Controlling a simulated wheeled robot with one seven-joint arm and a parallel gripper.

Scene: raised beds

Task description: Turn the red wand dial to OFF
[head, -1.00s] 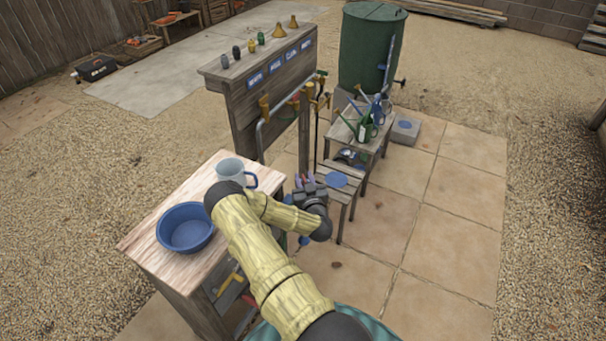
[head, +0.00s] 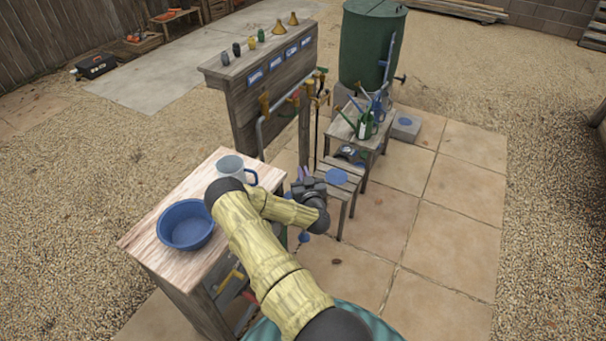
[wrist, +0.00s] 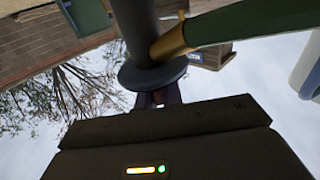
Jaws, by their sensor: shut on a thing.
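My gripper (head: 303,175) is low beside the slatted bench, right of the wooden table. In the wrist view its fingertips (wrist: 159,98) are close together at the rim of a dark round flange (wrist: 150,75), shut on a part there that is mostly hidden. A dark stem rises from the flange. A brass collar (wrist: 172,42) and a green tube (wrist: 240,23) run off to the right beside it. I see no red dial face and no OFF mark in either view, so the dial's setting cannot be told.
The wooden table (head: 225,163) holds a blue bowl (head: 186,226) and a grey mug (head: 231,166). Paving at right is clear.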

